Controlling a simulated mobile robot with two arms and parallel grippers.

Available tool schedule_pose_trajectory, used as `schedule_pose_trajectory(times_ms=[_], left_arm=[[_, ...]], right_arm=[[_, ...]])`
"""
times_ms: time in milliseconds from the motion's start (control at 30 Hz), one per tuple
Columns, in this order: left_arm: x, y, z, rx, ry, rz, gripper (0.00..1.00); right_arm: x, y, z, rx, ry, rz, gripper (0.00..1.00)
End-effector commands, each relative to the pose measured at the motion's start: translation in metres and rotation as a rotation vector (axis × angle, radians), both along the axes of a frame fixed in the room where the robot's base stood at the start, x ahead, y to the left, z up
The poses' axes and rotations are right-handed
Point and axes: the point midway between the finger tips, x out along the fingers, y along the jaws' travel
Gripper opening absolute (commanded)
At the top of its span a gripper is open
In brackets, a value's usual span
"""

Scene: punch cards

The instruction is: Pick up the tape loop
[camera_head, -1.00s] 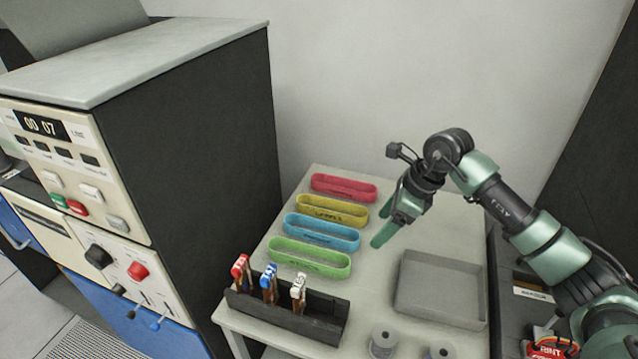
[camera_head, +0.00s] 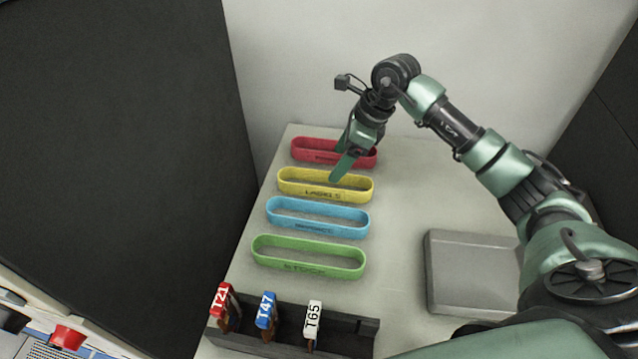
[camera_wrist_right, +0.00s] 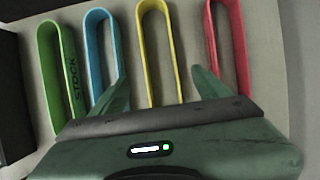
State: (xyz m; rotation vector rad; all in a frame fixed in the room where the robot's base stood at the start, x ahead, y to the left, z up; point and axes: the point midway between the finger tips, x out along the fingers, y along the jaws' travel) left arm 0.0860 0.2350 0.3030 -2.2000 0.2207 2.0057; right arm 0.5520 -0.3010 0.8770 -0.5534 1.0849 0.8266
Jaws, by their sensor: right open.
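Several tape loops lie in a column on the grey table: a red loop (camera_head: 310,158), a yellow loop (camera_head: 290,190), a blue loop (camera_head: 285,222) and a green loop (camera_head: 268,259). My right gripper (camera_head: 341,160) is open and empty, over the red and yellow loops in the head view. In the right wrist view the gripper (camera_wrist_right: 160,85) has its fingers spread on either side of the yellow loop (camera_wrist_right: 146,60). One finger is near the blue loop (camera_wrist_right: 94,50), the other near the red loop (camera_wrist_right: 211,45). My left gripper is out of view.
A dark rack (camera_head: 345,335) holds tags marked T21 (camera_head: 221,300), T47 (camera_head: 265,310) and T65 (camera_head: 313,320) at the table's front. A grey tray (camera_head: 470,275) sits at the right. A tall dark cabinet (camera_head: 120,150) stands left. The table (camera_head: 410,200) is clear between loops and tray.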

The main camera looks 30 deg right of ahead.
Motion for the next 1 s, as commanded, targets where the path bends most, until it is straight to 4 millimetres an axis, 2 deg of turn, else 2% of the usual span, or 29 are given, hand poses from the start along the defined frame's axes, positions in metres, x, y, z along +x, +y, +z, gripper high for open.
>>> schedule_pose_trajectory(times_ms=[67, 367, 633, 767, 967, 1000], left_arm=[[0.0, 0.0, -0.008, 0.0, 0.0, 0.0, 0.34], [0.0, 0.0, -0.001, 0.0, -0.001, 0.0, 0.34], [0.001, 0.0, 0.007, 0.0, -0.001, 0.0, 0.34], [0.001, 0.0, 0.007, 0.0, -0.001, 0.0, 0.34], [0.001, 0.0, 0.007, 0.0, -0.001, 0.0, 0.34], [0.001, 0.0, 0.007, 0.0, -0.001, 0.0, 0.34]], right_arm=[[0.0, 0.001, -0.009, 0.0, 0.0, 0.0, 0.75], [0.006, 0.011, -0.035, 0.002, 0.003, -0.001, 0.75], [0.011, 0.026, -0.071, 0.002, 0.003, -0.001, 0.75], [0.013, 0.028, -0.078, 0.0, 0.0, 0.0, 0.75], [0.013, 0.027, -0.079, 0.0, 0.0, 0.0, 0.75], [0.013, 0.027, -0.079, 0.0, 0.0, 0.0, 0.67]])
